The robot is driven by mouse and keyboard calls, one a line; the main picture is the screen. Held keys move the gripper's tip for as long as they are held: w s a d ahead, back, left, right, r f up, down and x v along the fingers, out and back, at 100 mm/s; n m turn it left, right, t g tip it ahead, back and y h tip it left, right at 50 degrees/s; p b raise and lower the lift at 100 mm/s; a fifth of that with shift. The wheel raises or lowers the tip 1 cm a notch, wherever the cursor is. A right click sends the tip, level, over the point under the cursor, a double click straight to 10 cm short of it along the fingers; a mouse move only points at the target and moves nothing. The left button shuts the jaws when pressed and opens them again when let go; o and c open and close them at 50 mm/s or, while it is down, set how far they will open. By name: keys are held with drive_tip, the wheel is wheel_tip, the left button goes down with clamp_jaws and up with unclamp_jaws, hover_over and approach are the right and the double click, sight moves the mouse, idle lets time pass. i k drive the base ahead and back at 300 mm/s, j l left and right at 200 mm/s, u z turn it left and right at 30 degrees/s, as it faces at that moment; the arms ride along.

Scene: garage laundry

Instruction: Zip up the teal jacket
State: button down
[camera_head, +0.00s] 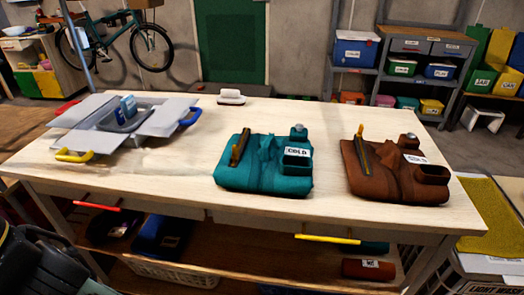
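The teal jacket (262,180) lies as a thick folded bundle on the table, right of the middle. A dark brown strip (240,148) stands up at its upper left; I cannot tell whether it is the zip. A dark-rimmed, box-like part with a white "COLD" label (297,152) and a small grey-teal knob (298,132) are on its right side. How far any zip is closed is too small to tell. Dark parts of my own body show at the lower left; I cannot make out my gripper's fingers.
A similar brown bundle (385,185) lies right of the jacket on the wooden table (150,185). A grey folding-flap tray (160,120) with coloured handles sits at left. A white brush-like item (231,97) lies behind. Red (97,206) and yellow (327,239) handles edge the front.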

sight(235, 156)
drive_tip(key=l+u, duration=0.4)
drive_tip(key=l, duration=0.95)
